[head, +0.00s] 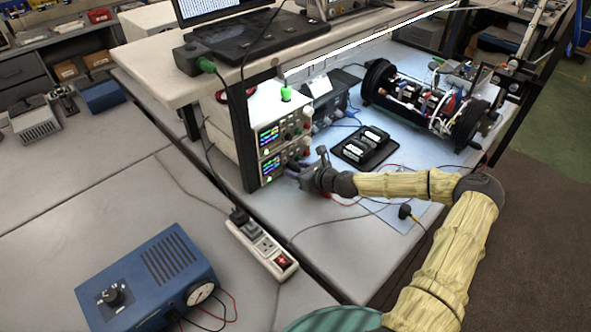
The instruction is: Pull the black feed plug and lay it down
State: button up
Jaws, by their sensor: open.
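My gripper (307,171) is at the front of the lower instrument (286,161) in a stack of two under the shelf. Its fingers point left towards the lower right of that front panel and look open. Thin dark and red leads run close to the fingers. A black feed plug cannot be made out for certain there, as the gripper covers that corner. Whether the fingers touch a plug cannot be told. A black plug also sits in the white power strip (268,249), at its upper end (239,215), away from my gripper.
A black tray with light cells (365,146) lies behind my gripper. An open cylinder assembly (425,103) stands at the back right. A small black round item (405,211) lies near the bench edge. A blue box (150,280) stands front left.

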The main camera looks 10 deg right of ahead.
jog(key=shift+d, duration=0.1)
jog(key=shift+c, duration=0.4)
grip_shut()
jog(key=shift+s+d, duration=0.7)
jog(key=shift+s, duration=0.2)
jog(key=shift+s+d+p, duration=0.2)
jog(key=shift+s+d, duration=0.3)
jog(key=shift+s, duration=0.3)
jog(key=shift+s+d+p, duration=0.15)
jog(key=shift+s+d, duration=0.3)
jog(key=shift+s, duration=0.35)
